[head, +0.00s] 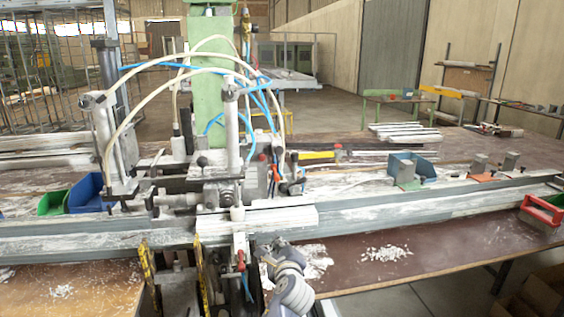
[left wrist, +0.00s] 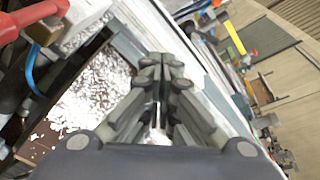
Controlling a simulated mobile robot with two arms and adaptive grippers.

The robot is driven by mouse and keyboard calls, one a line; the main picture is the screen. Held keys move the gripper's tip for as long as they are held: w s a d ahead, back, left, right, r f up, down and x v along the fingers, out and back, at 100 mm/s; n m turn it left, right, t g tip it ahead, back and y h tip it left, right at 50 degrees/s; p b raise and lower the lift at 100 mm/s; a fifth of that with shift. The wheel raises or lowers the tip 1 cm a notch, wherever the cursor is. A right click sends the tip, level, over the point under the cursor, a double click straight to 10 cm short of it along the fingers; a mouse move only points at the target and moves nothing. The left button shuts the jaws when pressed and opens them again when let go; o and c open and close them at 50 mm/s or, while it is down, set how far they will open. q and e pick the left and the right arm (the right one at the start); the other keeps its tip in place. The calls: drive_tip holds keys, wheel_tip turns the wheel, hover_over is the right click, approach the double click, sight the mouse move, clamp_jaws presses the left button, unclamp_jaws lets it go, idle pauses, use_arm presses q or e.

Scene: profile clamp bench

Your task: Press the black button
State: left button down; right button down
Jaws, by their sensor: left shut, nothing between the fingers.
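My left gripper (head: 272,250) is at the front edge of the bench, just right of the clamp unit's red-tipped front fitting (head: 241,258). In the left wrist view its fingers (left wrist: 160,75) are closed together with nothing between them. The same red part with a brass block (left wrist: 45,32) and blue hose appears there at the upper left, apart from the fingers. A small black round knob (head: 202,161) sits on the clamp unit; I cannot tell whether it is the black button. No black button shows clearly in the left wrist view. My right gripper is in neither view.
A long grey profile rail (head: 400,211) runs across the bench behind my gripper. Yellow-edged plates (head: 148,270) stand left of the front fitting. White chips (head: 386,253) lie on the front bench top. A red bin (head: 541,211) is at the right; green and blue bins (head: 88,192) are left.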

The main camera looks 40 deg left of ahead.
use_arm(q)
drive_tip(key=w+a+r+m+t+y, duration=0.1)
drive_tip(key=w+a+r+m, duration=0.1)
drive_tip(key=w+r+m, duration=0.2)
drive_tip(key=w+a+r+m+t+y, duration=0.1)
drive_tip(key=w+r+m, duration=0.3)
drive_tip(key=r, duration=0.6)
drive_tip(key=shift+w+a+r+m+y, duration=0.4)
drive_tip(key=shift+w+a+y, duration=0.1)
drive_tip(key=shift+w+y, duration=0.1)
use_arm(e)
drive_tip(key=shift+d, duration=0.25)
